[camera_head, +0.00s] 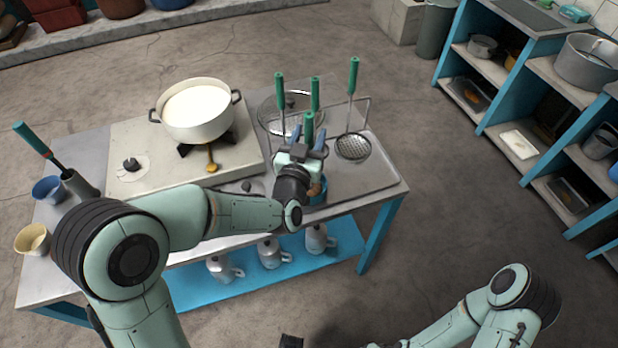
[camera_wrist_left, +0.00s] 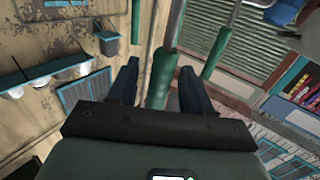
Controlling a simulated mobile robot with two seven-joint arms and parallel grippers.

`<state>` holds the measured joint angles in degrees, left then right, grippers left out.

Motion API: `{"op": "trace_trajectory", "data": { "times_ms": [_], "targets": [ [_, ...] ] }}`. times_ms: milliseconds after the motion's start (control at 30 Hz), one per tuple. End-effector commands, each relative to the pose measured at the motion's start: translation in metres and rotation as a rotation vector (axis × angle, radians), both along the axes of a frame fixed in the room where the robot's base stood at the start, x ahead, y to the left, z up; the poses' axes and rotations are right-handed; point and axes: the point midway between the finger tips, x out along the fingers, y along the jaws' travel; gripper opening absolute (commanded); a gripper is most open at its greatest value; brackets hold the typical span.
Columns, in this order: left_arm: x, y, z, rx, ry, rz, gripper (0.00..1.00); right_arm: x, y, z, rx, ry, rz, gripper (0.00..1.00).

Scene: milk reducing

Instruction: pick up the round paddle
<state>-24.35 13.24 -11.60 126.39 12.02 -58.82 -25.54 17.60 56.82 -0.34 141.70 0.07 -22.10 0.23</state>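Several green-handled utensils stand in a rack at the right of the table. One has a round perforated head (camera_head: 353,147); I cannot tell for certain which is the round paddle. My left gripper (camera_head: 303,146) is at the nearest green handle (camera_head: 308,125). In the left wrist view the gripper (camera_wrist_left: 158,88) has its fingers apart, with a green handle (camera_wrist_left: 160,78) showing between them and gaps at both sides. Another green handle (camera_wrist_left: 217,52) is to the right there. The heads of the other utensils are mostly hidden. My right arm is at lower right; its gripper is not clearly seen.
A white pot (camera_head: 196,108) of milk sits on the stove at the table's middle. Blue (camera_head: 47,188) and yellow (camera_head: 33,239) cups are at left. Metal jugs (camera_head: 270,253) stand on the lower shelf. Floor at right is clear.

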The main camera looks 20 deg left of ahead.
Motion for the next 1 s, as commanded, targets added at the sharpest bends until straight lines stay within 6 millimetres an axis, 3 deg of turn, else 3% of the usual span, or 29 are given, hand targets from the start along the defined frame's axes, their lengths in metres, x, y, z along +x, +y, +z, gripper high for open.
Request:
{"op": "trace_trajectory", "data": {
  "times_ms": [33,133,167,467,667,867,1000],
  "targets": [
    [0.000,0.000,0.000,0.000,0.000,0.000,0.36,0.000,0.000,0.000,0.000,0.000,0.000,0.69],
    [0.000,0.000,0.000,0.000,0.000,0.000,0.04,0.000,0.000,0.000,0.000,0.000,0.000,0.69],
    [0.000,0.000,0.000,0.000,0.000,0.000,0.00,0.000,0.000,0.000,0.000,0.000,0.000,0.69],
    [0.000,0.000,0.002,-0.001,-0.003,0.000,0.00,0.000,0.000,0.000,0.000,0.000,0.000,0.69],
    [0.000,0.000,0.017,-0.002,-0.007,0.000,0.00,0.001,0.000,0.002,0.000,-0.001,0.000,0.69],
    [0.000,0.000,0.053,-0.004,-0.010,0.000,0.00,0.003,0.000,0.009,0.000,-0.003,0.000,0.69],
    [0.000,0.000,0.089,-0.004,-0.012,0.000,0.00,0.007,0.000,0.016,0.000,-0.008,0.000,0.69]
  ]
}}
